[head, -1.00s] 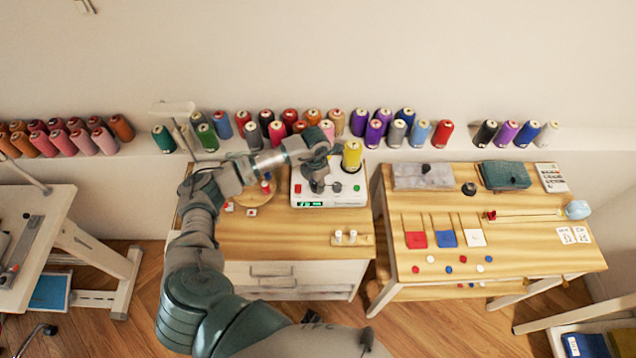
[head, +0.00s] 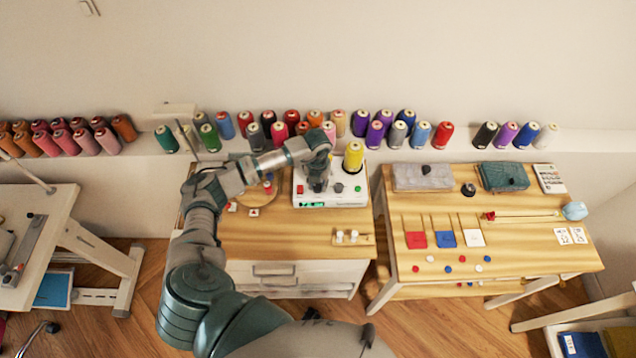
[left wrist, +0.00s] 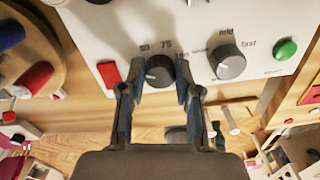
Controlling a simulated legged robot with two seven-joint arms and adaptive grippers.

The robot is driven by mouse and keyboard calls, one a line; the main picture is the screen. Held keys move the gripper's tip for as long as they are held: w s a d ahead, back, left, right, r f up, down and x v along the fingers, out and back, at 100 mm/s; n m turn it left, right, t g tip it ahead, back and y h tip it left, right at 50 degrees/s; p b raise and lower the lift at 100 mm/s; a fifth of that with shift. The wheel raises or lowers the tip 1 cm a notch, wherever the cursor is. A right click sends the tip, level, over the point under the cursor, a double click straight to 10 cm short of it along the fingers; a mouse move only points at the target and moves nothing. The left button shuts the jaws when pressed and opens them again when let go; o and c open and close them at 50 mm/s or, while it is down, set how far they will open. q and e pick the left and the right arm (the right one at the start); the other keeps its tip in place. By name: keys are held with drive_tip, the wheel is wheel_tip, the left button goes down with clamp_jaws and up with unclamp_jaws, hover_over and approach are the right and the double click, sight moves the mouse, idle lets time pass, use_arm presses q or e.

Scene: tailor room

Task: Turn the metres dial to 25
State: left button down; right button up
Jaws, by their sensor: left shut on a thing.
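The white winder machine (head: 352,199) stands on the left wooden table, with a yellow spool (head: 353,156) on it. In the left wrist view the dark metres dial (left wrist: 159,71) sits on its panel between my fingers, with the printed labels 50 and 75 beside it. A third label is partly hidden by a finger. The dial's exact setting is too small to read. My left gripper (left wrist: 160,84) is shut on this dial; in the head view it hides the dial. My right gripper is not in view.
A red button (left wrist: 109,73) lies left and a green button (left wrist: 286,49) far right. Thread cones line the shelf behind.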

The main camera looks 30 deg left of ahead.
sight(317, 186)
use_arm(q)
drive_tip(key=shift+s+f, duration=0.4)
drive_tip(key=c, duration=0.8)
unclamp_jaws()
drive_tip(key=shift+r, duration=0.2)
drive_tip(key=shift+w, duration=0.1)
drive_tip(key=shift+w+r, duration=0.1)
drive_tip(key=shift+r, duration=0.05)
wheel_tip(317, 186, up, 12)
drive_tip(key=shift+f, duration=0.25)
